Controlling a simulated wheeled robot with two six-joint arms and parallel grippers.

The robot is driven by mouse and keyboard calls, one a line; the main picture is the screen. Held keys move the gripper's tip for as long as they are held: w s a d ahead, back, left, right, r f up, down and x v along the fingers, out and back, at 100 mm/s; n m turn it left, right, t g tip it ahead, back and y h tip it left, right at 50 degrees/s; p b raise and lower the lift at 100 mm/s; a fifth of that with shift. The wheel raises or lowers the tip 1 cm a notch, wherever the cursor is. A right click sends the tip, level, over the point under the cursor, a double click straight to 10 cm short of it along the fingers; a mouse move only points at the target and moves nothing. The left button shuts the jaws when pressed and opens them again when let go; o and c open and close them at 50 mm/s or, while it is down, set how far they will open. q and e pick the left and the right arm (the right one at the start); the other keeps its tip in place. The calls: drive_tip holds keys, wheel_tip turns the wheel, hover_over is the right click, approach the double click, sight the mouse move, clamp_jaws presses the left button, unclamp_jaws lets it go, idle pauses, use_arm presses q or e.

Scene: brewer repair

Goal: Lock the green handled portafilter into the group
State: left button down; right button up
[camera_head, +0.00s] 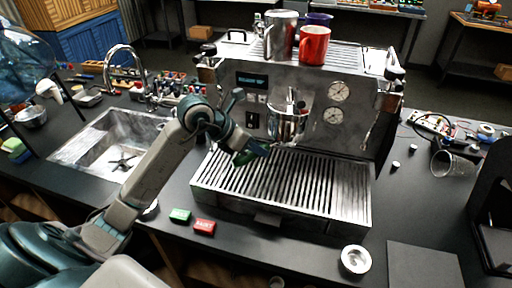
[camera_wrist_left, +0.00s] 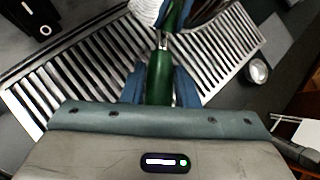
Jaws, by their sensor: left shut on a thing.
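The espresso machine (camera_head: 250,100) stands on the dark counter, with its round metal group (camera_head: 287,126) at the front above the slatted drip tray (camera_head: 358,205). My left gripper (camera_head: 246,151) is in front of the machine, to the left of and a little below the group, above the tray. It is shut on the green portafilter handle (camera_head: 252,153). In the left wrist view, the green handle (camera_wrist_left: 159,76) lies between the blue fingers (camera_wrist_left: 160,88). The portafilter's head is mostly hidden or cut off, so I cannot tell whether it touches the group. My right gripper is out of view.
A red mug (camera_head: 314,45) and a steel pitcher (camera_head: 280,36) stand on the machine. Green (camera_head: 180,215) and red (camera_head: 204,226) blocks lie before the tray. A small metal cup (camera_head: 355,260) stands front right. The sink (camera_head: 115,145) is left.

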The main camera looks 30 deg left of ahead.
use_arm(q)
drive_tip(key=shift+r, duration=0.45)
idle(0.6)
idle(0.7)
drive_tip(key=shift+r, duration=0.4)
idle(0.5)
drive_tip(key=shift+b, duration=0.45)
drive_tip(key=shift+r, duration=0.25)
idle(1.0)
idle(0.6)
drive_tip(key=shift+d, duration=0.1)
